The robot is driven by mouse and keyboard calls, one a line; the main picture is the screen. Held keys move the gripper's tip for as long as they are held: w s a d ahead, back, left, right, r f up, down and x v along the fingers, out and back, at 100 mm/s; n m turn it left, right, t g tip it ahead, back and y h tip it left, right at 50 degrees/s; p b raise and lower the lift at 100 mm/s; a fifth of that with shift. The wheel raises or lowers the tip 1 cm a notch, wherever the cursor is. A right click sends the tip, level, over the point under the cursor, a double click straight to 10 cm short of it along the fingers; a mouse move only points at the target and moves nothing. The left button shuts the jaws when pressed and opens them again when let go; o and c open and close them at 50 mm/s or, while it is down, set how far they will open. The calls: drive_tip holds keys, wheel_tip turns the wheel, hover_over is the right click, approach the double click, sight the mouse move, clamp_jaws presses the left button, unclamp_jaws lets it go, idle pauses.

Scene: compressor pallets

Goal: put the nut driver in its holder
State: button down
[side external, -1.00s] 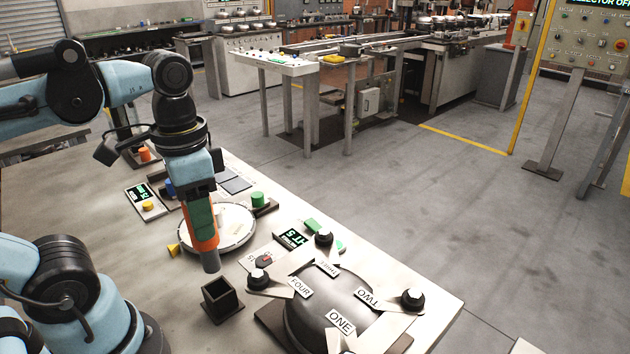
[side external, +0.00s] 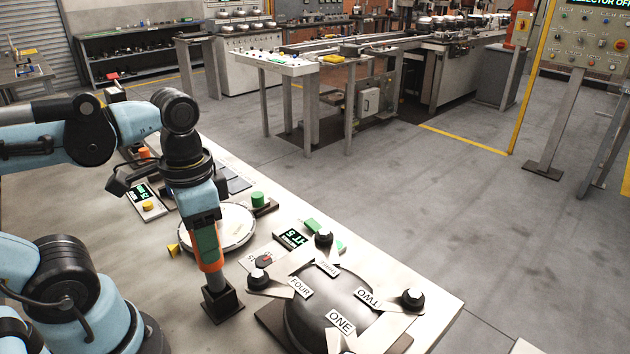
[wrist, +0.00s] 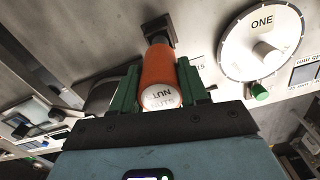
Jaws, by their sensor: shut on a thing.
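The nut driver (side external: 211,256) has an orange handle and a grey lower end. It also shows in the wrist view (wrist: 159,75), with a white end cap lettered NUT. My gripper (side external: 206,240) has green fingers shut on the orange handle, and it also shows in the wrist view (wrist: 160,88). The holder (side external: 223,303) is a dark square open-topped box on the bench. The driver's grey lower end is at the holder's mouth and appears to be inside it. In the wrist view the holder (wrist: 158,27) is partly hidden behind the driver.
A dark dome (side external: 330,310) with numbered arms and black knobs stands right of the holder. A round white dial plate (side external: 232,232) lies behind the driver. Bare bench lies left of the holder.

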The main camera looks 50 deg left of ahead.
drive_tip(key=c, duration=0.6)
unclamp_jaws()
drive_tip(key=shift+f, duration=0.1)
wheel_tip(320, 180, up, 13)
drive_tip(key=w+f+t, duration=0.2)
drive_tip(key=w+f, duration=0.1)
drive_tip(key=f, duration=0.1)
drive_tip(key=w+f+n+t, duration=0.1)
drive_tip(key=w+f+t, duration=0.1)
drive_tip(key=w+f, duration=0.2)
drive_tip(key=w+f+n+t, duration=0.1)
drive_tip(key=w+f+t, duration=0.2)
drive_tip(key=f, duration=0.1)
drive_tip(key=shift+w+f, duration=0.3)
drive_tip(key=shift+f, duration=0.05)
